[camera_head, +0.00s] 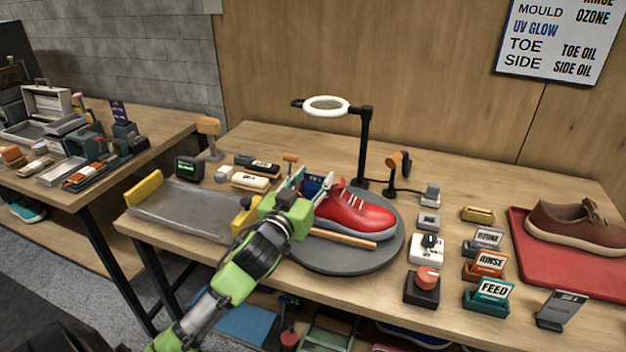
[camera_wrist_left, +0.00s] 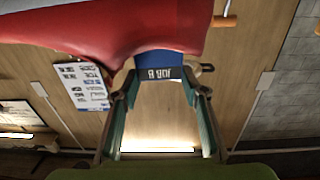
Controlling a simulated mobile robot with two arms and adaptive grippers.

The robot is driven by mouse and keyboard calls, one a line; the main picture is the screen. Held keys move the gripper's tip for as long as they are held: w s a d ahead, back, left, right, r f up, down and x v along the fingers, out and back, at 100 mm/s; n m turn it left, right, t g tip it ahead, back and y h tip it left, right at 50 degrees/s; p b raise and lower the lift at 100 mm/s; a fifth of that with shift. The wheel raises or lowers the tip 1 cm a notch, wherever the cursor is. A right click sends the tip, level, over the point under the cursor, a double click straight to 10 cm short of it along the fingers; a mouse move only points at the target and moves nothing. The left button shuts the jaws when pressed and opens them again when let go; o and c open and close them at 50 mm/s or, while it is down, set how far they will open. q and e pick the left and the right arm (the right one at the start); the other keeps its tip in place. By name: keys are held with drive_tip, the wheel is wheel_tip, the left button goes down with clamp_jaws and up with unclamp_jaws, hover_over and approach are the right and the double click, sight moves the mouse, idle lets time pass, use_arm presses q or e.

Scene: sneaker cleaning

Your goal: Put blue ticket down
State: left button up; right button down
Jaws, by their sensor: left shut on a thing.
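A blue ticket (camera_head: 314,184) with a dark printed strip is at the heel end of the red sneaker (camera_head: 358,212), partly hidden by my gripper. In the left wrist view the ticket (camera_wrist_left: 160,60) is between my fingertips, with the red sneaker (camera_wrist_left: 110,30) close beside it. My left gripper (camera_head: 300,180) is shut on the ticket, above the left part of the round grey turntable (camera_head: 345,262). I cannot tell whether the ticket touches the shoe. The left wrist view also shows the gripper's two fingers (camera_wrist_left: 160,80). My right gripper is not in view.
A ring lamp (camera_head: 326,106) stands behind the turntable. A grey tray (camera_head: 185,210) lies to the left. Card holders labelled OZONE, RINSE (camera_head: 486,266) and FEED stand to the right, near a brown shoe (camera_head: 578,226) on a red mat (camera_head: 560,275). A wooden-handled tool (camera_head: 345,238) lies beside the sneaker.

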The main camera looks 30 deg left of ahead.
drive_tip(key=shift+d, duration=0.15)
use_arm(q)
drive_tip(key=o, duration=0.6)
drive_tip(key=shift+f, duration=0.1)
drive_tip(key=shift+o, duration=0.2)
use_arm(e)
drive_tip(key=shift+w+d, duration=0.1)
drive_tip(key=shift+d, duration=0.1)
use_arm(q)
drive_tip(key=s+d+p, duration=0.1)
drive_tip(key=s+d, duration=0.1)
drive_tip(key=s, duration=0.9)
drive_tip(key=shift+s+d, duration=0.15)
drive_tip(key=shift+s, duration=0.2)
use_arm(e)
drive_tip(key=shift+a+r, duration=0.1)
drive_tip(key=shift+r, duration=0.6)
